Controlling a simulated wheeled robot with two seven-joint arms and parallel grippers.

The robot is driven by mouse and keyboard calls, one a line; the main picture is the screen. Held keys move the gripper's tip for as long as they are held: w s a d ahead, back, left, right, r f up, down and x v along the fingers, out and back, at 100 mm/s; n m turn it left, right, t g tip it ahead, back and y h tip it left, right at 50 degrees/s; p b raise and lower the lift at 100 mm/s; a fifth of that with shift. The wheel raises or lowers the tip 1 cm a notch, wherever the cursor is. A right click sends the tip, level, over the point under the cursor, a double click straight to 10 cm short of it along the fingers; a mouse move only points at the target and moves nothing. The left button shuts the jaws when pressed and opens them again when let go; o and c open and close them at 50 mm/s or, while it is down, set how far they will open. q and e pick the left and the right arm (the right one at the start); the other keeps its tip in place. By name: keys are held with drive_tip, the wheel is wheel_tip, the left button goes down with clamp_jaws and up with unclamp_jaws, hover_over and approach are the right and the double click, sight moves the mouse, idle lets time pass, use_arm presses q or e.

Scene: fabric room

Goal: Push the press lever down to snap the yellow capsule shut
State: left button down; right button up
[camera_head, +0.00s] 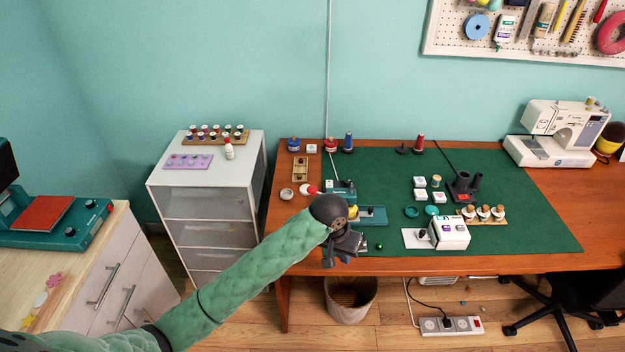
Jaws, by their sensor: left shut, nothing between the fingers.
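A small teal press (343,188) stands at the left part of the green mat (540,215), with its teal base (374,214) showing to the right of my arm. A lever with a red-and-white knob (310,189) seems to stick out to its left. My left gripper (337,262) is shut and empty, at the front edge of the table, nearer to me than the press. My wrist covers part of the press. My right gripper is not in view.
A white box with buttons (449,232) and a wooden rack of corked jars (483,214) stand right of the press. Thread spools (348,143) line the back. A sewing machine (558,131) stands far right. The mat's right part is clear.

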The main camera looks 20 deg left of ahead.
use_arm(q)
drive_tip(key=w+a+r+n+g+y, duration=0.1)
drive_tip(key=w+a+r+n+y, duration=0.15)
drive_tip(key=w+a+r, duration=0.65)
drive_tip(key=w+a+r+n+g+y, duration=0.1)
drive_tip(key=w+a+r+n, duration=0.3)
drive_tip(key=w+r, duration=0.75)
drive_tip(key=m+p, duration=0.1)
drive_tip(key=p, duration=0.2)
approach(311, 187)
drive_tip(key=f+p, duration=0.1)
drive_tip(key=f, duration=0.1)
drive_tip(key=f+p, duration=0.1)
drive_tip(key=f, duration=0.2)
drive_tip(key=shift+a+f+p, duration=0.15)
drive_tip(key=shift+a+p, duration=0.1)
drive_tip(key=shift+p, duration=0.1)
drive_tip(key=shift+a+f, duration=0.1)
drive_tip(key=shift+f, duration=0.65)
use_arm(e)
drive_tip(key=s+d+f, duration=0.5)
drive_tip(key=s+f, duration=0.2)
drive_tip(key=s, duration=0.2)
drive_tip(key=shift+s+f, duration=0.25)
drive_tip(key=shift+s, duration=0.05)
